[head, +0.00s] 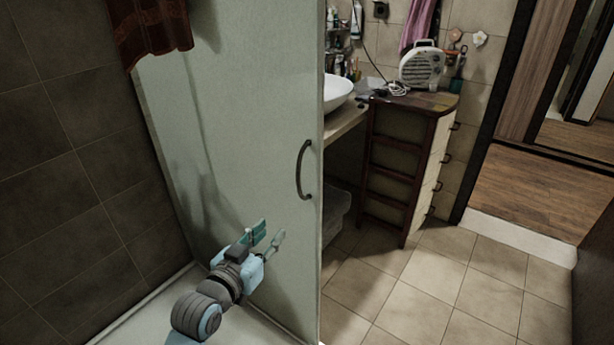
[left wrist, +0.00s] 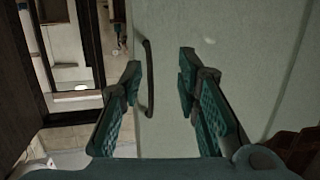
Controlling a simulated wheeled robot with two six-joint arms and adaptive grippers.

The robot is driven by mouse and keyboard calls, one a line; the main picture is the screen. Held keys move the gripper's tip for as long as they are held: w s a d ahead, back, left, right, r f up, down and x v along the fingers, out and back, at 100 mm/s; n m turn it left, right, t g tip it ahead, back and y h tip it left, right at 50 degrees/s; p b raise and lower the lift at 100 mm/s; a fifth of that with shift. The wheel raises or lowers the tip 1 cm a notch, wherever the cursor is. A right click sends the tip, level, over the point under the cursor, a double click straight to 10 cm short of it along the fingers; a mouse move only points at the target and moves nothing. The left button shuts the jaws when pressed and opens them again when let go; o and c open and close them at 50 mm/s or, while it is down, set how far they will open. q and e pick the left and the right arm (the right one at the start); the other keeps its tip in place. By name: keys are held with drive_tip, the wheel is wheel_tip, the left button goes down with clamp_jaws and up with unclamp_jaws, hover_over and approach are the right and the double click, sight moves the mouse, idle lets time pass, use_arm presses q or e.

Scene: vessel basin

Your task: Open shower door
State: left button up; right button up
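The shower door (head: 240,150) is a large pale panel in the left half of the head view. Its dark curved handle (head: 304,170) is fixed near the panel's right edge. My left gripper (head: 268,236) is in front of the door, lower and left of the handle, with its fingers apart. In the left wrist view the open fingers (left wrist: 160,85) face the door (left wrist: 220,40); the handle (left wrist: 148,78) shows beyond them, near the left finger. Nothing shows between the fingers except the door surface and handle beyond. My right gripper is in neither view.
A dark tiled wall (head: 65,170) stands at the left, with a red-brown cloth (head: 150,35) above. Right of the door are a white basin (head: 337,92), a wooden drawer cabinet (head: 405,155) and a heater (head: 421,66). The tiled floor (head: 430,290) in front is clear.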

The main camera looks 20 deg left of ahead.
use_arm(q)
drive_tip(key=t+h, duration=0.1)
drive_tip(key=t, duration=0.1)
approach(297, 173)
drive_tip(key=shift+m, duration=0.3)
drive_tip(key=w, duration=0.3)
drive_tip(key=w+d, duration=0.1)
drive_tip(key=w, duration=0.2)
drive_tip(key=w+d, duration=0.1)
drive_tip(key=w, duration=0.3)
drive_tip(key=shift+w+b, duration=0.1)
drive_tip(key=shift+b, duration=0.2)
drive_tip(key=shift+r, duration=0.1)
clamp_jaws()
